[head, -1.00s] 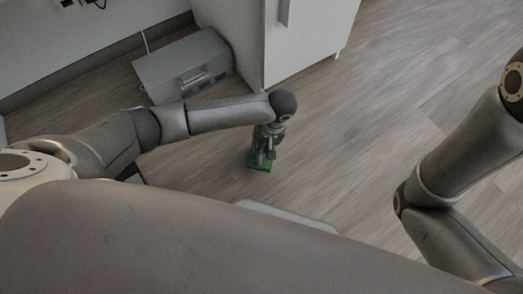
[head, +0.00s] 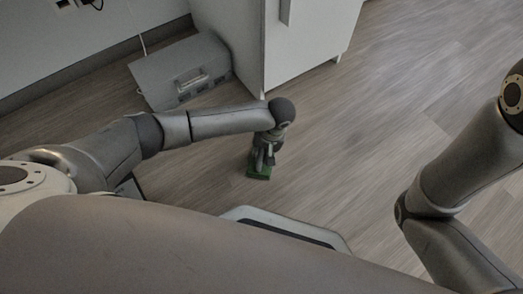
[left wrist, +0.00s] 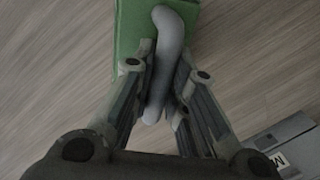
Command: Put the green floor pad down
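The green floor pad (head: 259,173) is under my left gripper (head: 264,158) in the head view, over the wood floor. In the left wrist view, the pad (left wrist: 130,30) is a flat green block with a curved grey handle (left wrist: 172,35). The fingers of my left gripper (left wrist: 162,75) are on both sides of this handle and look closed on it. I cannot tell whether the pad touches the floor. My right arm shows at the right of the head view, but its gripper is out of view.
A white cabinet (head: 312,45) stands behind the pad. A grey box with a handle (head: 180,70) lies on the floor by the wall, left of the cabinet; a grey box also shows in the left wrist view (left wrist: 285,145). The wood floor (head: 350,140) to the right is clear.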

